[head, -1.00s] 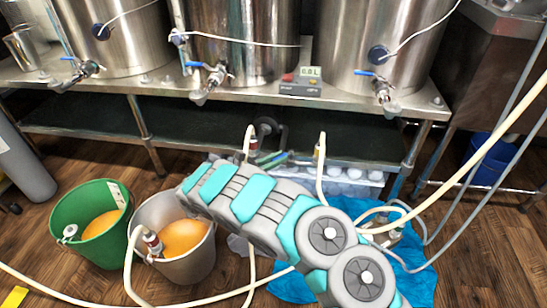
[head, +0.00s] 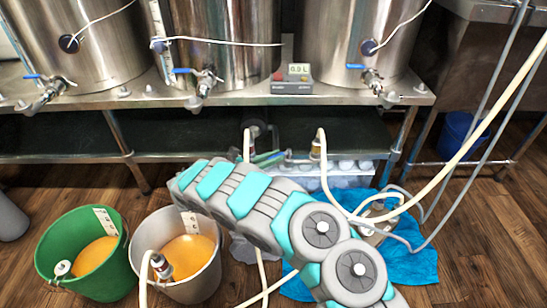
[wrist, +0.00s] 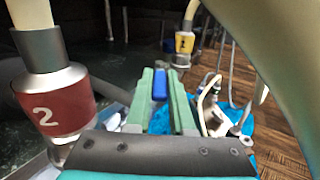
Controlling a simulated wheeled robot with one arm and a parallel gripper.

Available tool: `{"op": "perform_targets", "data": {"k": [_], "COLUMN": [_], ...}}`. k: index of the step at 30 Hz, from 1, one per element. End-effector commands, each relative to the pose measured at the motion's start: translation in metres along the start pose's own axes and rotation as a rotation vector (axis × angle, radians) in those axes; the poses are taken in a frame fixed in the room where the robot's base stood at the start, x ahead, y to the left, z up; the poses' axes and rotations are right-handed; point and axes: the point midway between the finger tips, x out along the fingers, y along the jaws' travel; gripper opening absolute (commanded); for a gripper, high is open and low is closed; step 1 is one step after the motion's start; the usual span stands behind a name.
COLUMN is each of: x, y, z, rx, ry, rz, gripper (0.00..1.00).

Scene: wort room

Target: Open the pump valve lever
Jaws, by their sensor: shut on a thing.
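My gripper (wrist: 160,98) is shut on a blue lever (wrist: 160,84), which lies between its two green fingers in the wrist view. In the head view my gripper (head: 268,158) reaches under the steel table, beside a dark rounded body (head: 258,128) that may be the pump. The lever's base and the pump valve are hidden by the fingers and my arm, so I cannot tell the lever's angle to the pipe. A hose fitting with a red "2" label (wrist: 58,104) stands close left of the fingers. A yellow-labelled fitting (wrist: 184,42) is farther back on the right.
The steel table (head: 350,98) carries several tanks with blue-handled taps and a small display box (head: 292,79). A green bucket (head: 60,240) and a grey bucket (head: 205,275) hold orange liquid. Pale hoses (head: 480,125) cross the right side. A blue cloth (head: 415,262) covers some floor.

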Motion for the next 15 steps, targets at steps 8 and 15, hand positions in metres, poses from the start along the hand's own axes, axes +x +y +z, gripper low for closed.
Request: {"op": "perform_targets", "data": {"k": [8,15], "x": [0.0001,0.0001], "y": [-0.0001,0.0000], "z": [-0.0001,0.0001], "rx": [0.000,0.000], "ry": [0.000,0.000], "rz": [0.000,0.000], "gripper": [0.46,0.51]}}
